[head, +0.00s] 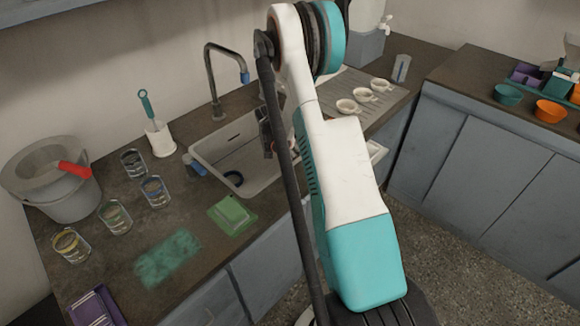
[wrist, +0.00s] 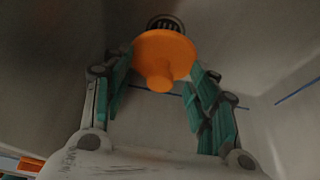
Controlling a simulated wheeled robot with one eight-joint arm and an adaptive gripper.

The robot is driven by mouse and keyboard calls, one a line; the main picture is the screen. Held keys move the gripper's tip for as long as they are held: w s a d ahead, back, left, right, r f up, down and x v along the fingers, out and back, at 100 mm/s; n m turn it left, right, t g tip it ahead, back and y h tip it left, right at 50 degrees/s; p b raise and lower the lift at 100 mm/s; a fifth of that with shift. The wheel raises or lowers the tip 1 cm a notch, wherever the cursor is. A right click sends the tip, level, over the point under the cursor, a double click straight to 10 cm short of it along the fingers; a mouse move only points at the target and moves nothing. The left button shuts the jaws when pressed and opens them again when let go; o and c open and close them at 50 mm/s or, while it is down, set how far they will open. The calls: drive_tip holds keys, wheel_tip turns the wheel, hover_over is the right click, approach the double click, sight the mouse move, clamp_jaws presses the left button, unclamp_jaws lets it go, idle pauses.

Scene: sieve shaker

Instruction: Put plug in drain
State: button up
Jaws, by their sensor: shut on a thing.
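In the wrist view, an orange plug (wrist: 163,52) with a round disc and a short knob sits between the fingertips of my gripper (wrist: 163,68). The green-padded fingers are shut on the plug's disc, one on each side, and the knob points toward the camera. The dark, slotted drain (wrist: 166,21) shows just beyond the disc, partly covered by it. I cannot tell whether plug and drain touch. In the head view, the sink (head: 215,150) is set in the counter. My arm covers its right part, and the plug cannot be made out there.
Cups (head: 347,105) stand on the draining board at right.

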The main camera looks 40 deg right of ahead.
sight(289, 161)
drive_tip(key=shift+f+b, duration=0.85)
drive_tip(key=shift+f, duration=1.45)
drive_tip(key=o, duration=1.2)
drive_tip(key=p+v, duration=0.4)
drive_tip(key=v, duration=0.8)
drive_tip(key=shift+r, duration=0.1)
